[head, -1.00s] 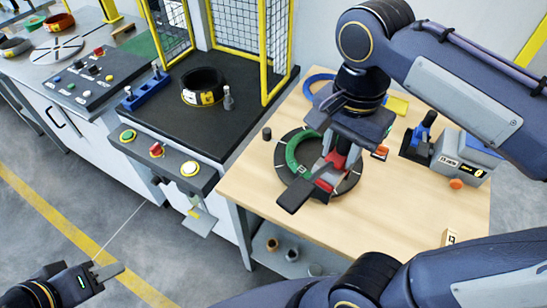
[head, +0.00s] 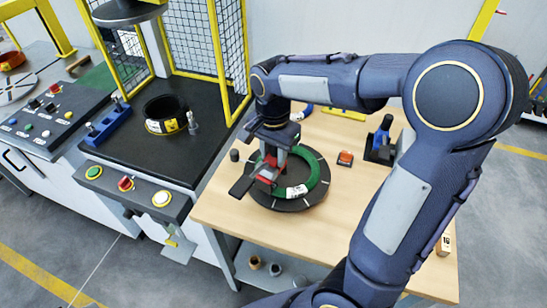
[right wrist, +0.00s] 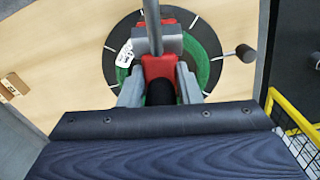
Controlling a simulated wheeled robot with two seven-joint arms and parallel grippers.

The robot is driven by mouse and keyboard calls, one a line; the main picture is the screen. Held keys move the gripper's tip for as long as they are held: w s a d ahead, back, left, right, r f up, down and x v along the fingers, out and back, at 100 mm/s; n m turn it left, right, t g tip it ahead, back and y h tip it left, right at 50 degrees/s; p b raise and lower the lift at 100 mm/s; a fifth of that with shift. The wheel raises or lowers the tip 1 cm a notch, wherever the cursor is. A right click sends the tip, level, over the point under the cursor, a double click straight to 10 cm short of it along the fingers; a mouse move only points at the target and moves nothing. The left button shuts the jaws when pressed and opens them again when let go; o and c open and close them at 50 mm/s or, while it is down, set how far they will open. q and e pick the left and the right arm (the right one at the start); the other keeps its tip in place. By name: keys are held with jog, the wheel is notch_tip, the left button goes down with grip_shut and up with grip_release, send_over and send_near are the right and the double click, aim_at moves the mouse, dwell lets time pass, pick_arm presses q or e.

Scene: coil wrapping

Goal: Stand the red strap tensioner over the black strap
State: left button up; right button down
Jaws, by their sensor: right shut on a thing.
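My right gripper (head: 268,174) is shut on the red strap tensioner (head: 264,181), at the left part of the green coil (head: 316,172). In the right wrist view the red tensioner (right wrist: 160,67) sits between the two grey fingers, with a grey block and a grey bar on it. The green coil (right wrist: 203,66) lies behind it, flat on a dark round plate with white marks (head: 290,204). I cannot pick out the black strap with certainty, nor tell whether the tensioner touches the coil. My left gripper is out of view.
The wooden table (head: 225,208) carries a black peg (head: 235,155), a small red-topped box (head: 345,158) and a blue-handled tool (head: 382,138).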

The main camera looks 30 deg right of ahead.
aim_at(274, 157)
jog(key=shift+f, duration=1)
jog(key=shift+f, duration=0.15)
jog(key=shift+f+b, duration=0.4)
jog(key=shift+f, duration=0.1)
jog(key=c, duration=1.1)
grip_release()
jog(key=shift+o, duration=0.2)
notch_tip(274, 157, up, 13)
jog(key=shift+s+p, duration=0.15)
jog(key=shift+p, duration=0.3)
jog(key=s+a+f+n+t+y, duration=0.2)
jog(key=s+n, duration=0.3)
jog(key=s, duration=0.3)
jog(key=s+a+f+n+t+y, duration=0.1)
jog(key=s+a+f+n+t, duration=0.1)
jog(key=s+f+n, duration=0.3)
jog(key=s+t, duration=0.1)
jog(key=s, duration=0.2)
jog(key=shift+s+n+t+y, duration=0.4)
